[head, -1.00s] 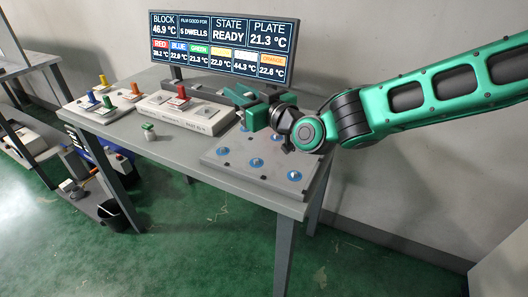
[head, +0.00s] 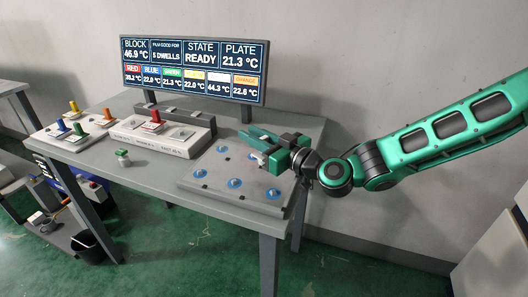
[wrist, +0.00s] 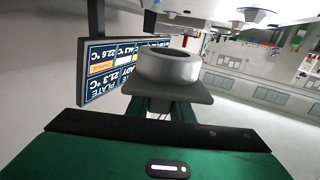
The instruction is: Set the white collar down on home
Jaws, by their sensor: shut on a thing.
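My gripper (head: 262,148) is above the back right of the grey plate with blue discs (head: 205,195). It is shut on the white collar (wrist: 168,66), which in the wrist view is a thick pale ring on a grey square base, between the fingertips. In the head view only a small pale bit of the collar (head: 258,157) shows below the fingers. No spot labelled home can be read. The red handled piece (head: 154,116) sits on the white block unit (head: 175,140) left of the plate.
A display screen (head: 195,66) stands behind the unit. Yellow (head: 74,107), blue (head: 61,126), green (head: 79,130) and orange (head: 107,115) pieces stand on pale bases at the table's left. A small green-topped jar (head: 122,157) stands near the front edge. Bare tabletop lies around it.

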